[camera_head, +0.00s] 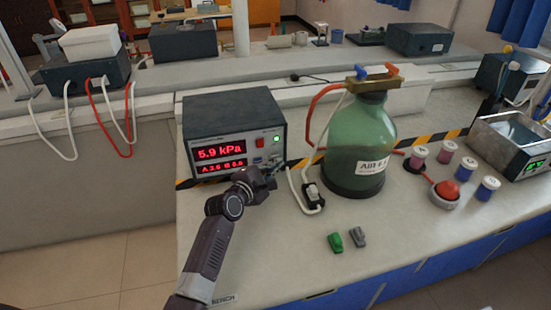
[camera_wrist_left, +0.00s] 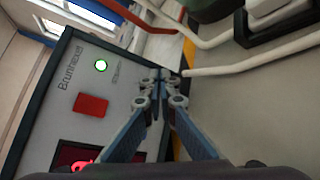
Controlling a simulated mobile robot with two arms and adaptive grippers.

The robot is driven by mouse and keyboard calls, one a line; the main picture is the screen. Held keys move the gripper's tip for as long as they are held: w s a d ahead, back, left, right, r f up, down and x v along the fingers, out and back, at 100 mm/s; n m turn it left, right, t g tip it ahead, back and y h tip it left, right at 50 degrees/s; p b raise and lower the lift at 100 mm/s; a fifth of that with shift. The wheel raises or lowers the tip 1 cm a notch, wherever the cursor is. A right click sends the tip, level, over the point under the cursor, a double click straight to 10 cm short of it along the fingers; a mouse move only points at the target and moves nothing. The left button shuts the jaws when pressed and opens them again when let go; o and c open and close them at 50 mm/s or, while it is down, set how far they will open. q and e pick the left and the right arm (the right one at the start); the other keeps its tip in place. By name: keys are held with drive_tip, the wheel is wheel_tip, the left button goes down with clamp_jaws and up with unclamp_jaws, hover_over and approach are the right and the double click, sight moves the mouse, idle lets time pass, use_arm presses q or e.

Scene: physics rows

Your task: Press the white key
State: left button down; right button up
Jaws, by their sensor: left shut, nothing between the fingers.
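A dark instrument box (camera_head: 230,112) with a grey front panel stands on the bench in the head view. Its red displays read 5.9 kPa and a smaller line. A small pale patch (camera_head: 257,160), which looks like the white key, sits low on the panel, right of the lower display. A red key (camera_wrist_left: 91,105) and a lit green round lamp (camera_wrist_left: 100,66) show on the panel in the left wrist view; no white key is clear there. My left gripper (camera_head: 273,170) is shut and empty, its fingertips (camera_wrist_left: 160,80) close before the panel's lower edge. Contact cannot be told.
A green bottle (camera_head: 362,137) with hoses stands right of the box. The front bench is mostly clear.

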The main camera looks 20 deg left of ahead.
use_arm(q)
drive_tip(key=shift+w+a, duration=0.25)
drive_tip(key=shift+w, duration=0.05)
drive_tip(key=shift+w+a+r, duration=0.1)
drive_tip(key=shift+a+r, duration=0.15)
drive_tip(key=shift+r, duration=0.1)
idle(0.8)
drive_tip(key=shift+s+d+f+p, duration=0.3)
drive_tip(key=shift+s+d+p, duration=0.15)
drive_tip(key=shift+p, duration=0.1)
drive_tip(key=shift+s+d, duration=0.1)
